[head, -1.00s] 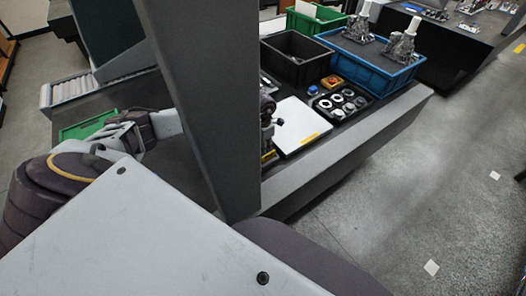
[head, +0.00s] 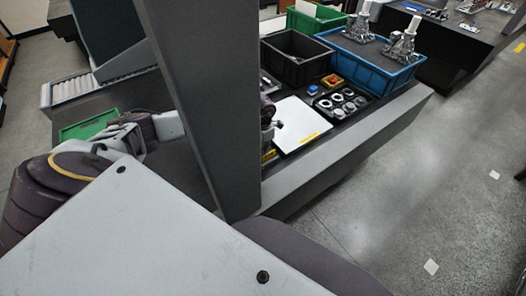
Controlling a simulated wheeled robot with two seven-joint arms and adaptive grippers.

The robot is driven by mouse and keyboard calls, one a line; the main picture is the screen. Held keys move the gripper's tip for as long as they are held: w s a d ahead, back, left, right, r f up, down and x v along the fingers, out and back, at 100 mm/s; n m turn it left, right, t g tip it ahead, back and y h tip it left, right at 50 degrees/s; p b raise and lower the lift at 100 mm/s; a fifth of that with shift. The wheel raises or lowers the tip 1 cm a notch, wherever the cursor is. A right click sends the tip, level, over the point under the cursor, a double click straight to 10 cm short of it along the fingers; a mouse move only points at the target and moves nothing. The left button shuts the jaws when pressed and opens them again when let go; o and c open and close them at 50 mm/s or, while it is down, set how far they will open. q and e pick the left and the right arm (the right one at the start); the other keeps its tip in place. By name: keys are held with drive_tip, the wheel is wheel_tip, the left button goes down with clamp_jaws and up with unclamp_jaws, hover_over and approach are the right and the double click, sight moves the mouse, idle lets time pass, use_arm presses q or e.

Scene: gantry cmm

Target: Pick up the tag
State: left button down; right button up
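I cannot surely pick out the tag in the head view. A small yellow strip (head: 310,138) lies on the front edge of a flat white plate (head: 296,120). My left arm comes in from the left and passes behind a grey upright column. A dark part that looks like the end of my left arm (head: 268,122) shows just right of the column, beside the white plate. Its fingers are too small and too hidden to tell open from shut, or whether they hold anything. My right gripper is not in view.
The grey column (head: 195,90) blocks the middle. On the bench stand a black bin (head: 297,70), a blue bin (head: 375,74) with metal parts, a green bin (head: 318,22) and a black tray of rings (head: 317,105). A green tray (head: 85,129) lies at left.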

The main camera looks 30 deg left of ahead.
use_arm(q)
drive_tip(key=shift+r, duration=0.75)
wheel_tip(320, 180, up, 5)
drive_tip(key=shift+f, duration=0.15)
drive_tip(key=shift+r+b, duration=0.3)
drive_tip(key=shift+r, duration=1.55)
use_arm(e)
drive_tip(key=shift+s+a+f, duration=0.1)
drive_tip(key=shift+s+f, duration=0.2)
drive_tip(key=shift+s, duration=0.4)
use_arm(q)
drive_tip(key=shift+r, duration=0.2)
